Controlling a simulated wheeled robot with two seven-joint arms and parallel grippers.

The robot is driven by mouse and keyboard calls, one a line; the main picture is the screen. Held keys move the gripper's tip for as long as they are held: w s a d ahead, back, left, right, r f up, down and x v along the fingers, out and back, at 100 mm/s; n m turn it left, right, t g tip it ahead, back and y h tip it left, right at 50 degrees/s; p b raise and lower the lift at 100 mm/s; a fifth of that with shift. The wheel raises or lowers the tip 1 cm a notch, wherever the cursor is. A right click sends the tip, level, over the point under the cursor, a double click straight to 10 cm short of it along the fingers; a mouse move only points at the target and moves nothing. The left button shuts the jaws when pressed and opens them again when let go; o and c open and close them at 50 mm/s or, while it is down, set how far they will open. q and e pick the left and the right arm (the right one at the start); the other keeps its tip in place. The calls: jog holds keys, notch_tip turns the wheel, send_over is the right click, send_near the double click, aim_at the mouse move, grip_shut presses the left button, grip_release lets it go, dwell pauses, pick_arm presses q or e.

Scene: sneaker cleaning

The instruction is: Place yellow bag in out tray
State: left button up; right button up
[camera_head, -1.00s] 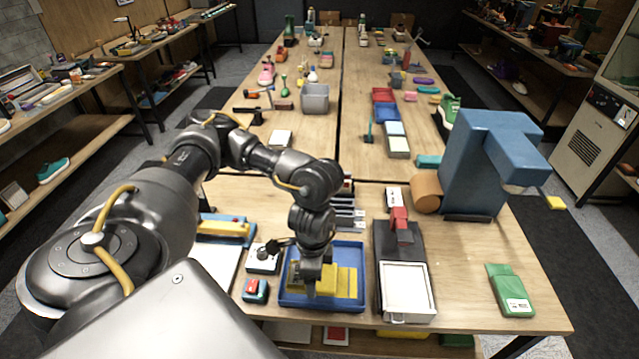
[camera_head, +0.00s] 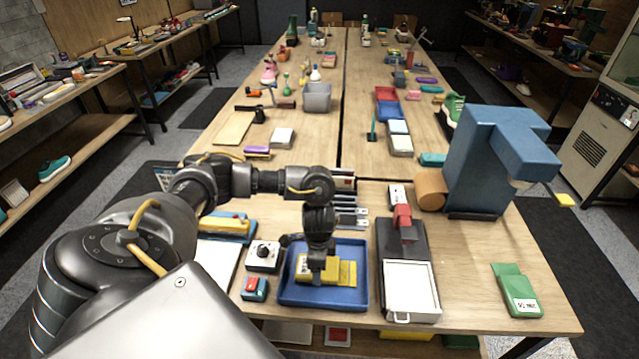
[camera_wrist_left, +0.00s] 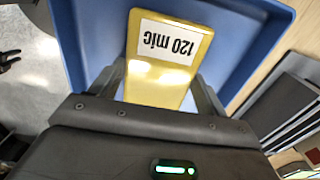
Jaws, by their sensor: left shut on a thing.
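The yellow bag (camera_head: 347,273) is at the blue tray (camera_head: 322,302) in the front middle of the table. It has a white label reading "120 mic", upside down in the left wrist view (camera_wrist_left: 155,82). My left gripper (camera_head: 318,272) comes down from above and is shut on the bag. In the left wrist view the bag sits between the fingers, with the tray (camera_wrist_left: 240,25) behind it. I cannot tell whether the bag touches the tray floor. The gripper hides its middle in the head view. My right gripper is not in view.
A black device with a white plate (camera_head: 410,289) stands close right of the tray. A knob box (camera_head: 263,256) and a red-buttoned box (camera_head: 254,288) stand close left. A blue machine (camera_head: 487,160) and a green packet (camera_head: 517,292) are further right, with bare table between.

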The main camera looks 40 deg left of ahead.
pick_arm(q)
jog(key=shift+f, duration=0.1)
jog(key=o, duration=1.1)
jog(key=shift+f, duration=0.1)
jog(key=shift+c, duration=0.2)
notch_tip(320, 180, up, 12)
jog(key=p, duration=0.2)
